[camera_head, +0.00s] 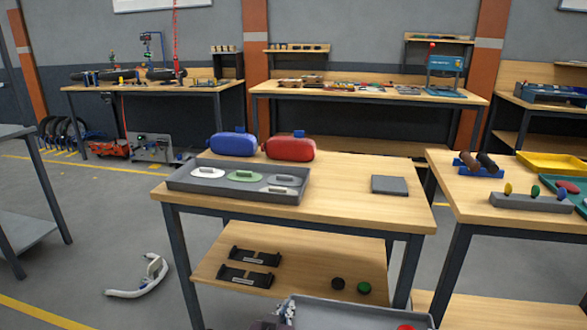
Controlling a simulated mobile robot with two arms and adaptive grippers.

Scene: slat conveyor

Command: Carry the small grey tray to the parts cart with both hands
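A grey tray (350,312) shows at the bottom edge, partly cut off, with a red item (406,327) in it. I take it as the small grey tray. My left gripper (286,311) is at its left rim and appears shut on it; the fingertips are small and hard to make out. My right gripper is not in view. A wooden-topped cart (345,215) with a lower shelf stands just beyond the tray; I take it as the parts cart. Another grey tray (232,194) with white, green and grey parts lies on its top.
Blue (233,144) and red (290,149) cases stand at the cart's back, a flat grey plate (389,185) at its right. The top's front middle is clear. Black holders (250,267) lie on the shelf. A second table (470,206) stands close right. A white curved object (140,278) lies on the floor.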

